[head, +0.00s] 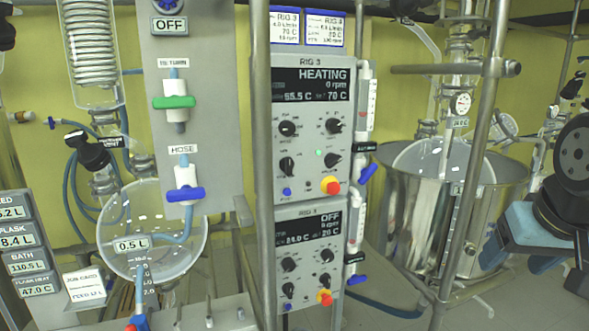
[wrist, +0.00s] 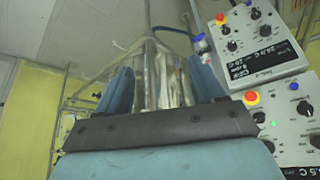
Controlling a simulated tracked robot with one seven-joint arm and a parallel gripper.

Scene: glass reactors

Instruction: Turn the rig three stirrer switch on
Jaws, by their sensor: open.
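The rig three control box (head: 311,108) is in the middle of the head view. Its screen reads HEATING, 0 rpm, 55.5 C and set 70 C. Below the screen are several black knobs, including a lower left one (head: 287,166) and a lower right one (head: 331,166), with a lit green lamp (head: 319,153). Their labels are too small to read, so I cannot tell which is the stirrer switch. My gripper (wrist: 162,85) is open in the wrist view, its blue fingers apart and touching no control. Control boxes show turned over at the right of that view.
A second control box (head: 309,240), reading OFF, sits below. A metal post (head: 262,150) stands left of the boxes and a slanted one (head: 475,160) to the right. A steel bath (head: 410,210) and glassware (head: 150,235) flank them. A red-and-yellow stop button (head: 330,185) is near the knobs.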

